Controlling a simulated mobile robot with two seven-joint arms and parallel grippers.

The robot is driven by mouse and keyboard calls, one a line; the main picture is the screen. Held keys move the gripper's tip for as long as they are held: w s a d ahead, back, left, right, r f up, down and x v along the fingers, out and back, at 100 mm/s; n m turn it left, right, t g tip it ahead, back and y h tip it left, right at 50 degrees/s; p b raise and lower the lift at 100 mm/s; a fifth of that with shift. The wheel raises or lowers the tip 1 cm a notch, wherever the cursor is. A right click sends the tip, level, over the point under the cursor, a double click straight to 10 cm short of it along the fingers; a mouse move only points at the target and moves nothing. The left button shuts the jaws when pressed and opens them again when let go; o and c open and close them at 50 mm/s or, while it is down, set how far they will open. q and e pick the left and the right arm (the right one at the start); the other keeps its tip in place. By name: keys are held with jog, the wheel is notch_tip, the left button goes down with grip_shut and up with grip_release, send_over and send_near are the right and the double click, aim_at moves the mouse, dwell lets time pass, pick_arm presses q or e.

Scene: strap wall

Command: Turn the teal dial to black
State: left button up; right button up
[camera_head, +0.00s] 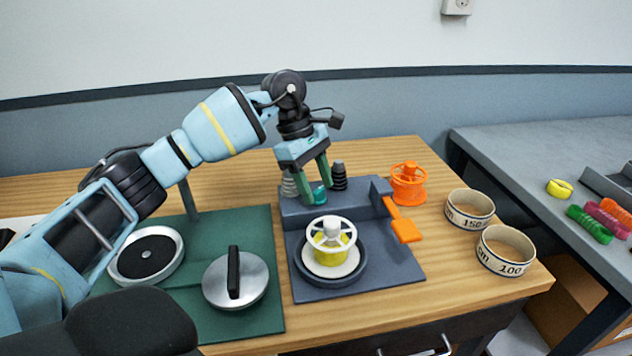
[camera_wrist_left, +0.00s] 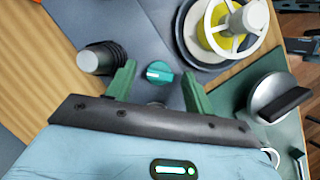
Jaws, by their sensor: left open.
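The teal dial (camera_head: 320,195) sits on the raised back part of the blue-grey fixture (camera_head: 374,281). In the left wrist view the dial (camera_wrist_left: 159,72) is round, with a pale pointer line lying roughly across the picture. My left gripper (camera_head: 315,187) is open above the dial. In the left wrist view its green fingers (camera_wrist_left: 160,86) stand on either side of the dial, with gaps visible. I cannot make out any black mark around the dial. My right gripper is not in view.
Ribbed posts flank the dial, one black (camera_head: 339,178) and one greyish (camera_head: 289,184). In front is a white handwheel (camera_head: 331,234) with yellow. An orange lever (camera_head: 404,226) and orange spool (camera_head: 408,183) are to the right. A green plate (camera_head: 262,318) with a silver knob is to the left.

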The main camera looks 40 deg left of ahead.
pick_arm(q)
jog(key=v, duration=0.8)
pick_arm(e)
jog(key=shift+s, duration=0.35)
pick_arm(q)
jog(key=shift+f, duration=0.1)
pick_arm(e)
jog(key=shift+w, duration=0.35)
